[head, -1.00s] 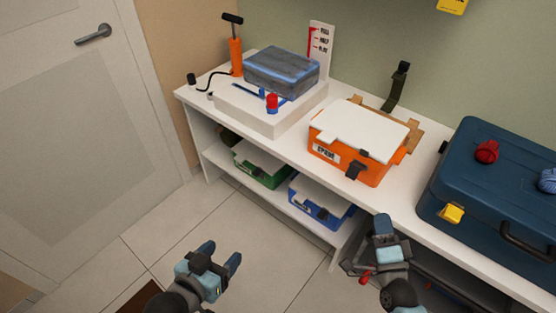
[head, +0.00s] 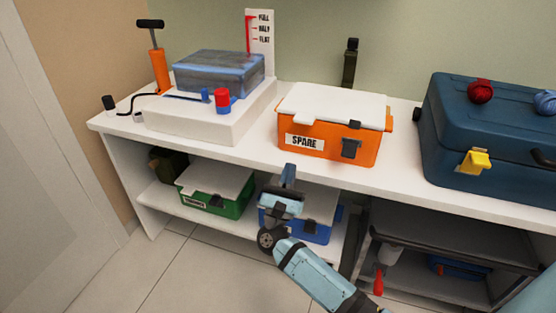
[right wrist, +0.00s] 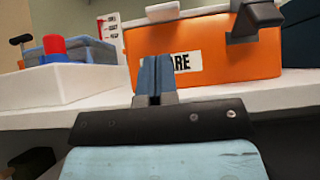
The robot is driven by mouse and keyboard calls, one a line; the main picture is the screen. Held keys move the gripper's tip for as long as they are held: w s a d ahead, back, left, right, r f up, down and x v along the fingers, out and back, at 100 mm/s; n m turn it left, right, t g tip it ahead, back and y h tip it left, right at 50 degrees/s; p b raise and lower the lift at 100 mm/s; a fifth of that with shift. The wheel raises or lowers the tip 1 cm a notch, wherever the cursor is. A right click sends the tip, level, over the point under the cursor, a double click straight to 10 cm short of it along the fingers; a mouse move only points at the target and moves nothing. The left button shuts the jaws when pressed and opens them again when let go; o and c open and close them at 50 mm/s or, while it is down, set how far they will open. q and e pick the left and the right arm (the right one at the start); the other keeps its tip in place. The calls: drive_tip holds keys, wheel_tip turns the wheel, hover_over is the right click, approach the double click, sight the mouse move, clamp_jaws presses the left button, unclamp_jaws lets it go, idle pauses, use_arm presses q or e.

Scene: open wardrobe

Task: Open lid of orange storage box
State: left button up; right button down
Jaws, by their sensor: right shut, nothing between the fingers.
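The orange storage box (head: 310,149) stands on the white worktop, with a white lid (head: 334,104) lying closed on top. Its front carries a label reading SPARE (head: 304,142) and a dark latch (head: 351,149). In the right wrist view the orange box (right wrist: 210,55) is straight ahead, with the dark latch (right wrist: 257,18) at upper right. My right gripper (head: 288,172) is shut and empty, in front of and below the box, near the worktop edge. In the right wrist view its fingers (right wrist: 156,75) hide part of the label. My left gripper is not in view.
A blue case (head: 470,140) stands right of the box. A white block (head: 215,122) with a blue-grey box, an orange pump (head: 160,70) and a gauge card are to the left. Green (head: 230,207) and blue (head: 315,233) boxes sit on the shelf below. Bare worktop (head: 245,155) lies before the box.

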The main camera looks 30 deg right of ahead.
drive_tip(key=b+x, duration=0.1)
drive_tip(key=x, duration=0.7)
drive_tip(key=shift+d+r, duration=0.15)
drive_tip(key=shift+w+d+r, duration=0.15)
drive_tip(key=shift+d+r, duration=0.1)
drive_tip(key=shift+r, duration=0.15)
drive_tip(key=shift+r, duration=0.1)
